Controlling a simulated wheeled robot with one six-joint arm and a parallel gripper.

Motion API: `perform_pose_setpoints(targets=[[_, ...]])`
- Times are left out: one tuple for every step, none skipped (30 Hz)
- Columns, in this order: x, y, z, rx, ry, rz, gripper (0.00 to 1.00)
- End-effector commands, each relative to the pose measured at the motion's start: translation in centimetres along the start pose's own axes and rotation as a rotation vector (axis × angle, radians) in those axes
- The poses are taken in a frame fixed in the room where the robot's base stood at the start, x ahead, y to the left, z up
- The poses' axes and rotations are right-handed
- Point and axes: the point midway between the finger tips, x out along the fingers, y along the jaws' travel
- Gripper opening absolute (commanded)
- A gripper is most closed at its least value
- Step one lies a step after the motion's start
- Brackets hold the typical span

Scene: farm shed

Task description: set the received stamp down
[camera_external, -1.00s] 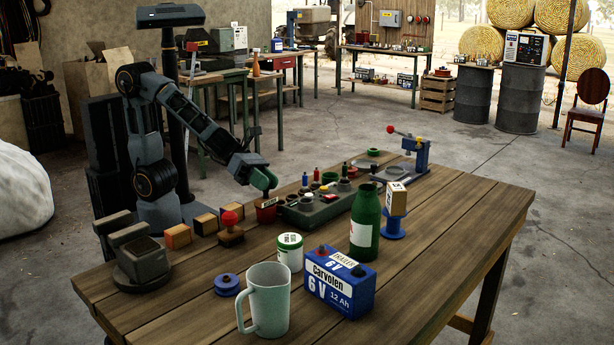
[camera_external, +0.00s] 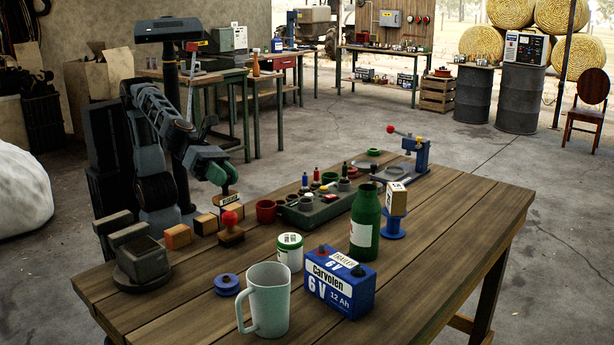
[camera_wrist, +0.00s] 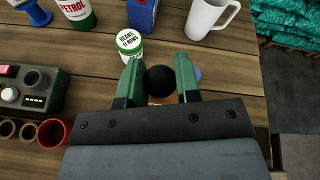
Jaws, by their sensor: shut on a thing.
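My gripper (camera_external: 220,178) has green fingers shut on a stamp (camera_external: 230,200) with a small pale label and a wooden base. I hold it above the table's back left part, just behind and above a red-knobbed stamp (camera_external: 231,232) standing on the table. The label is too small to read. In the wrist view the held stamp's black ball knob (camera_wrist: 160,81) sits between my two fingers, with a sliver of wood below it; the rest is hidden. The wooden table (camera_external: 200,285) lies beneath.
Wooden blocks (camera_external: 178,237) and a dark grey device (camera_external: 142,262) stand left. A red cup (camera_external: 266,211) and green-grey tray (camera_external: 318,210) stand right. A white-lidded tin (camera_external: 290,250), blue disc (camera_external: 227,285), mug (camera_external: 268,300) and battery (camera_external: 340,283) are nearer; bare wood lies between.

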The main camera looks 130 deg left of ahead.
Motion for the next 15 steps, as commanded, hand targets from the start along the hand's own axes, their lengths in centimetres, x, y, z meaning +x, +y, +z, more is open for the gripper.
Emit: perform_pose_setpoints(targets=[[-0.3,-1.3,-0.9,0.000,0.001,-0.011,0.07],[-0.6,-1.9,-1.2,-0.002,0.002,-0.011,0.07],[-1.0,-2.6,-1.6,-0.004,0.004,-0.011,0.07],[-1.2,-3.1,-1.9,-0.006,0.007,-0.012,0.07],[-1.5,-3.6,-2.1,-0.008,0.009,-0.012,0.07],[-1.8,-4.2,-2.5,-0.009,0.012,-0.012,0.07],[-2.1,-4.6,-2.7,-0.010,0.013,-0.011,0.07],[-2.3,-4.9,-3.0,-0.011,0.016,-0.011,0.07],[-1.9,-4.3,-3.4,-0.009,0.017,-0.002,0.07],[-1.7,-4.2,-3.7,-0.009,0.016,-0.001,0.07],[-1.5,-4.0,-4.1,-0.009,0.016,-0.001,0.07],[-1.4,-3.9,-4.5,-0.009,0.016,-0.002,0.07],[-1.2,-3.8,-4.9,-0.009,0.016,-0.002,0.07],[-1.0,-3.6,-5.3,-0.009,0.016,-0.001,0.07],[-0.8,-3.5,-5.8,-0.010,0.015,-0.002,0.07]])
